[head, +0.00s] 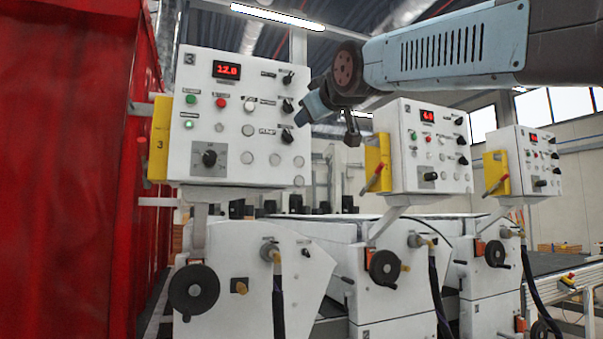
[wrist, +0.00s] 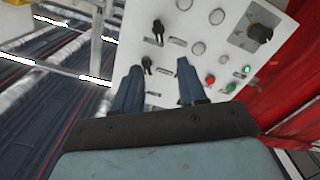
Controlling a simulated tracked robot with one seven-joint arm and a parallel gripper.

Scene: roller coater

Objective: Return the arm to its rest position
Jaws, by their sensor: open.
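My arm reaches in from the top right of the head view, and my gripper (head: 311,108) is at its end, just right of the upper right part of control box 3 (head: 218,160). In the wrist view my gripper (wrist: 157,82) shows two blue-grey fingers apart with nothing between them. The white panel of the box lies beyond the fingertips, with black rotary switches (wrist: 157,27) near them. I cannot tell how far the fingertips are from the panel. The box carries a red display (head: 227,70), a green button (head: 191,99) and a red button (head: 221,103).
Two more control boxes, box 2 (head: 430,150) and another (head: 528,165), stand to the right. White machine bodies with black handwheels (head: 194,289) stand below. A conveyor (head: 560,265) lies at the right.

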